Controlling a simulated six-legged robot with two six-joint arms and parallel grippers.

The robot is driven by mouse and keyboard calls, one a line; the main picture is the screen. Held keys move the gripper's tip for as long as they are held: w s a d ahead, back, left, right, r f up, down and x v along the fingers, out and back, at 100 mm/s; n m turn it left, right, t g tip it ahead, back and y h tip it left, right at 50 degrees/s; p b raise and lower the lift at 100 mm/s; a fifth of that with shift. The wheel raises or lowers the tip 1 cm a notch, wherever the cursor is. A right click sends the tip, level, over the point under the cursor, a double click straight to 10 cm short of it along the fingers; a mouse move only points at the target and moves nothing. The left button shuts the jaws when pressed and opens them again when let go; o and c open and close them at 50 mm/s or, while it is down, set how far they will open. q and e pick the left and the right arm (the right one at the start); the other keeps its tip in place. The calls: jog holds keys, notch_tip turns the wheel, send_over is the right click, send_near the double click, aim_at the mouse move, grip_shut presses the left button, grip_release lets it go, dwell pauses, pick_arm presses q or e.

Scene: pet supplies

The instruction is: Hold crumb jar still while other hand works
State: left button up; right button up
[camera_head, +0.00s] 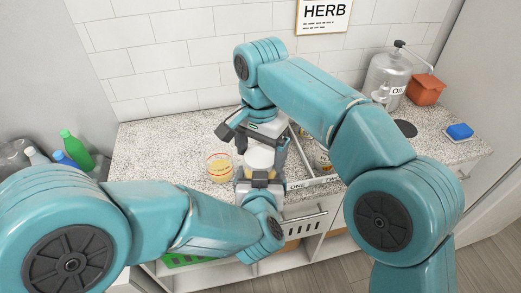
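A jar with a white round top (259,157) stands near the front edge of the counter; I take it for the crumb jar. Its lower part is mostly hidden by my grippers. My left gripper (259,180) is low at the jar's front. Its fingertips are small and overlapped, so I cannot tell whether they grip the jar.
A glass with yellowish contents (220,168) stands close left of the jar. Another jar (322,161) and a lettered strip (314,183) are to the right. An oil canister (387,76), orange container (426,90) and blue sponge (459,131) sit farther right. The counter's back left is clear.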

jog(key=c, duration=0.8)
jog(key=shift+o, duration=0.2)
jog(key=n, duration=0.5)
jog(key=shift+n, duration=0.4)
jog(key=n, duration=0.7)
jog(key=o, duration=1.2)
jog(key=shift+c, duration=0.2)
jog(key=shift+r, duration=0.1)
